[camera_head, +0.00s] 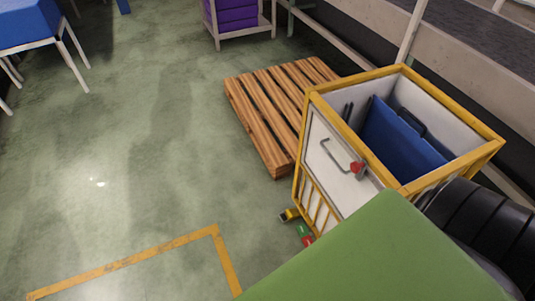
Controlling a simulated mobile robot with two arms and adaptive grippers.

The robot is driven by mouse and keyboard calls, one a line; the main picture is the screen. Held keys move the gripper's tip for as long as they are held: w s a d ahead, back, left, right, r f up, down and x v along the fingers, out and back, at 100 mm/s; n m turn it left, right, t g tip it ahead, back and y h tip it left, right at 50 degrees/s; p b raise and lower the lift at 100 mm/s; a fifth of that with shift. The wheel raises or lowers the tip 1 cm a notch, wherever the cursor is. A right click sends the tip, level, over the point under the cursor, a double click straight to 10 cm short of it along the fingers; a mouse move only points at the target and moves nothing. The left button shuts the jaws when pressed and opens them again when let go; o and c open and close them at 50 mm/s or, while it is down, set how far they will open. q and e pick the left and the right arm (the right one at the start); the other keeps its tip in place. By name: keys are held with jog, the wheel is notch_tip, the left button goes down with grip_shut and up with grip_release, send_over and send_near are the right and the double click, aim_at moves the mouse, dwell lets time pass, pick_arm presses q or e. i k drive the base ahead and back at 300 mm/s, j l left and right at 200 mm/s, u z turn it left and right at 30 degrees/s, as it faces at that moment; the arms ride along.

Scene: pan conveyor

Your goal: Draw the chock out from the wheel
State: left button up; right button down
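A yellow-framed cart (322,139) with pale panels stands upright at the right. At its lower left corner, on the floor, is a small yellow and dark piece (289,214). Just below it is a small green and red piece (305,234), partly covered by a large green surface in front. I cannot tell which of these is the chock and which belongs to a wheel. No wheel shows clearly; the cart's lower front is hidden by the green surface. Neither of my grippers is in view.
A wooden pallet (262,116) lies beside the cart. The green surface (375,262) fills the lower right, with a black ribbed part (492,225) beside it. Blue panels (390,135) stand inside the cart. The floor (150,180) at left is open, with yellow tape (150,253).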

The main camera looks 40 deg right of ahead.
aim_at(292, 214)
jog(key=i, duration=2)
jog(key=i+z, duration=0.4)
jog(key=i+j+z, duration=0.15)
jog(key=z, duration=0.25)
jog(key=i+j+z, duration=0.25)
jog(key=z, duration=0.2)
jog(key=i, duration=0.1)
